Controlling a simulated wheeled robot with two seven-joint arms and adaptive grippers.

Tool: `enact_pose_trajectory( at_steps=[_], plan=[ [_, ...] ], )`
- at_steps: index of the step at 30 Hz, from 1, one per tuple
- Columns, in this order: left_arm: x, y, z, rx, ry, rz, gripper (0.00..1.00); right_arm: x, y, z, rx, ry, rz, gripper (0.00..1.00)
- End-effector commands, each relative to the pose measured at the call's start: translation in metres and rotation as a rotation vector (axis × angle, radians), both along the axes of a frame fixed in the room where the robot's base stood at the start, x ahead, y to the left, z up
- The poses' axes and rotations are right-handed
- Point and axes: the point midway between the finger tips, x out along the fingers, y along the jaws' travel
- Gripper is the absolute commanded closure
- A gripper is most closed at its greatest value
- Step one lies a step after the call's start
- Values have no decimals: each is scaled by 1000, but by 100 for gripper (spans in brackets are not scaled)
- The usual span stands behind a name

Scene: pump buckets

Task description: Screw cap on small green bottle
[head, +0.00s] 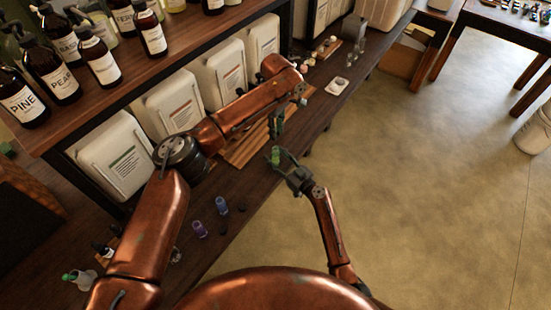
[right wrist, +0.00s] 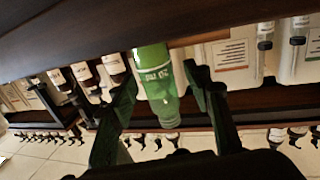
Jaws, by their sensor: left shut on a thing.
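The small green bottle (head: 275,156) is held in my right gripper (head: 284,164) just off the front edge of the table. In the right wrist view the bottle (right wrist: 156,82) stands between the two fingers (right wrist: 160,75), and that picture is upside down. Its open-looking neck points down in that picture, so it is up in the room. My left gripper (head: 276,128) points down just above the bottle, with a small gap. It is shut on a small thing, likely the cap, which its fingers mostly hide.
Two purple bottles (head: 222,205) (head: 200,229) stand on the dark table (head: 262,188), with small dark caps (head: 242,205) beside them. White jugs (head: 113,157) line the back under a shelf of brown bottles (head: 22,100). A wooden board (head: 245,146) lies under my left arm. Open floor lies right.

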Motion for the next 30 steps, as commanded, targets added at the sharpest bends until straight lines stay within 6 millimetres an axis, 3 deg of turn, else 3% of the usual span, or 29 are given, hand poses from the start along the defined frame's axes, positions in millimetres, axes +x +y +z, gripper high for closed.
enact_pose_trajectory(
  at_steps=[19,30],
  plan=[
    [0,0,0,0,0,0,86,0,0,0,-1,1,0,100],
    [0,0,-1,0,0,0,86,0,0,0,-1,1,0,100]
  ],
)
